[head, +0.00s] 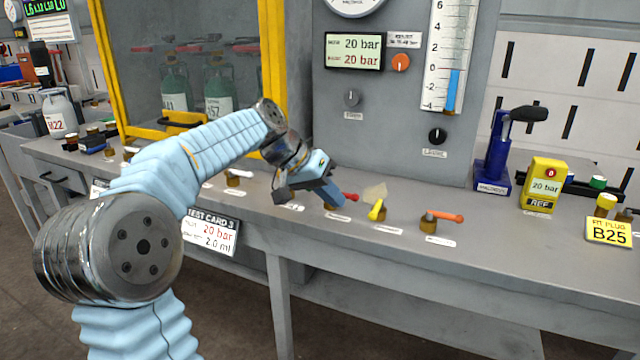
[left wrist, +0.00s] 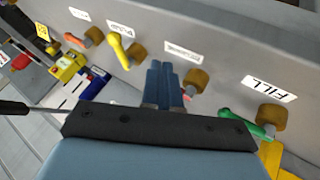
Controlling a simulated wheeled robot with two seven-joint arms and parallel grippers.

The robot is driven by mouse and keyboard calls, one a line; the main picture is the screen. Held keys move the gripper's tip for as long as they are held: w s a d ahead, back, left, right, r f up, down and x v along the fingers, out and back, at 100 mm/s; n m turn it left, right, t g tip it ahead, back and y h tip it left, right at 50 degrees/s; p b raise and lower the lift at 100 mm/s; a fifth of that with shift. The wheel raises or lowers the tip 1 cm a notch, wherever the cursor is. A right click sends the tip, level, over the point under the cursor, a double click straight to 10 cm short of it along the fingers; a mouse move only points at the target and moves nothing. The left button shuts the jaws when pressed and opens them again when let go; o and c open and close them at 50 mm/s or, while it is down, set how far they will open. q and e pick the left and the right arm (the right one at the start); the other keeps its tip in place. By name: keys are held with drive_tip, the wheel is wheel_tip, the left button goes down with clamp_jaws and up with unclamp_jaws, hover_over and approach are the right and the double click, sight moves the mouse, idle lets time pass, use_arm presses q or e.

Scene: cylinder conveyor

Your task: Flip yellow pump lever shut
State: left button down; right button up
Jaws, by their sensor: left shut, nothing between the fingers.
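The yellow pump lever (head: 377,209) sits on a small brass valve on the bench, just right of my left gripper (head: 334,198) in the head view. In the left wrist view the yellow lever (left wrist: 118,50) lies beside its brass body, left of my fingers. My left gripper (left wrist: 164,82) is shut and empty, its blue fingers together. Its fingers are close to the red lever (head: 350,196) and partly hide that valve in the wrist view. They are apart from the yellow lever. My right gripper is in neither view.
An orange lever (head: 445,216) is right of the yellow one. A green lever (left wrist: 246,122) shows at the right in the wrist view. A blue tool stand (head: 494,160) and yellow gauge (head: 543,185) stand farther right. The grey panel rises behind the valves.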

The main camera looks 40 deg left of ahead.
sight(376, 210)
use_arm(q)
drive_tip(key=shift+x, duration=1.05)
drive_tip(key=shift+w+d+r+p, duration=0.1)
drive_tip(key=shift+w+d, duration=0.05)
drive_tip(key=shift+d, duration=0.55)
drive_tip(key=shift+w+d+r+p, duration=0.1)
drive_tip(key=shift+w+d, duration=0.1)
drive_tip(key=shift+d, duration=0.45)
drive_tip(key=shift+w+d+r+p, duration=0.1)
drive_tip(key=shift+w+d, duration=0.05)
drive_tip(key=shift+d, duration=0.55)
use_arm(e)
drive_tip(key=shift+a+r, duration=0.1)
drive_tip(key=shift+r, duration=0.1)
